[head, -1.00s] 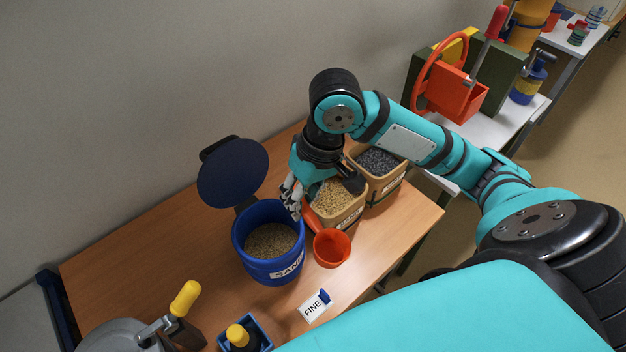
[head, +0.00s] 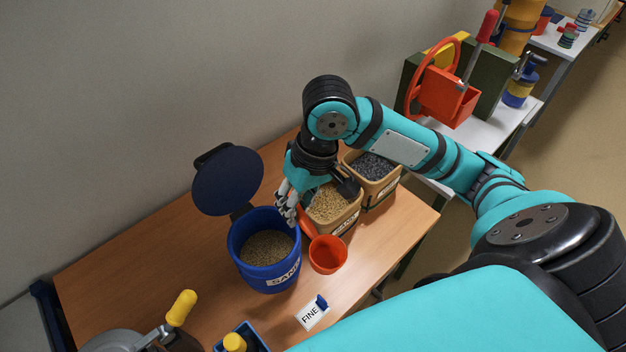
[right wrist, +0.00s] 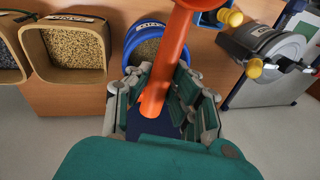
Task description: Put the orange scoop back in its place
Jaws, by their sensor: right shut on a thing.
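The orange scoop (head: 328,254) has a round cup and a long handle. My right gripper (head: 288,210) is shut on its handle. The cup is just right of the blue SAND bucket (head: 266,279), in front of the tan bin of pale grain (head: 333,205). I cannot tell whether the cup touches the bench. In the right wrist view the orange handle (right wrist: 166,70) runs between the fingers, and the cup is cut off at the top. The bucket's dark blue lid (head: 228,181) stands open. My left gripper is not in view.
A second bin of dark grains (head: 373,168) stands behind the first. A FINE label (head: 312,313) stands at the wooden bench's (head: 190,275) front edge. Yellow-knobbed equipment (head: 181,308) is at lower left. Bare bench lies left of the bucket.

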